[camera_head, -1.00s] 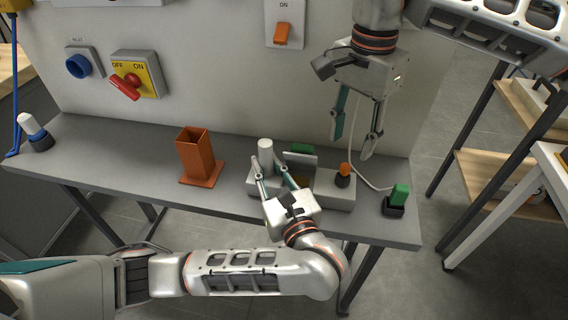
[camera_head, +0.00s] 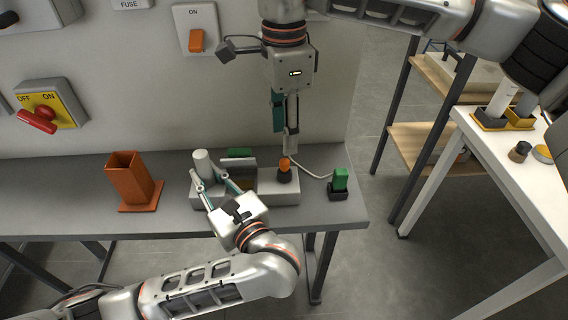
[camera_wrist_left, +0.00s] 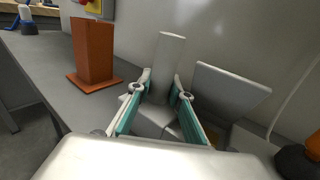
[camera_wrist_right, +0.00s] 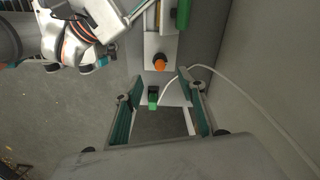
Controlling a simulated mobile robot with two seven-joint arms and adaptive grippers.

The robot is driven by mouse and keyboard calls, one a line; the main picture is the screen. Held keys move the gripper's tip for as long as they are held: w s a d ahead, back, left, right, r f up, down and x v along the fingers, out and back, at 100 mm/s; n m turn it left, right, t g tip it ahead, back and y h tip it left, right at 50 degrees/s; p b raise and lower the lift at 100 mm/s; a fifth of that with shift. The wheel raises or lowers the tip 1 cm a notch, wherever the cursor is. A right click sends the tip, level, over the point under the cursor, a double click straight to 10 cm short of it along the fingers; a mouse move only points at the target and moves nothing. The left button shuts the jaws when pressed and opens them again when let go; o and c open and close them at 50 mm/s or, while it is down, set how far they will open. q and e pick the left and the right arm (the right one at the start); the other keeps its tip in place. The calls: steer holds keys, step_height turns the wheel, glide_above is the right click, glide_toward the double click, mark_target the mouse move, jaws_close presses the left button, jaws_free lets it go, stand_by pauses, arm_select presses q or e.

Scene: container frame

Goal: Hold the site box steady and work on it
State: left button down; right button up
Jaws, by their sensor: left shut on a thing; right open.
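The site box is a grey box (camera_head: 278,188) on the bench, with an orange knob (camera_head: 285,165) on its right part and a tilted grey lid (camera_head: 238,164) at its middle. A white post (camera_head: 202,163) stands on its left part. My left gripper (camera_head: 211,182) is shut on this post; the left wrist view shows the post (camera_wrist_left: 168,60) between the fingers. My right gripper (camera_head: 285,140) hangs fingers down above the knob, open and empty. In the right wrist view the knob (camera_wrist_right: 160,62) lies beyond the fingers. A green plug (camera_head: 340,179) stands in a dark holder right of the box.
An orange square holder (camera_head: 132,183) stands left on the grey bench (camera_head: 75,205). A white cable (camera_head: 315,175) runs beside the box near the plug. The wall behind carries switches (camera_head: 40,115). A white table (camera_head: 490,140) stands at the right.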

mark_target(284, 160)
step_height(284, 160, down, 10)
steer(key=shift+r, duration=0.2)
steer(key=c, duration=1.1)
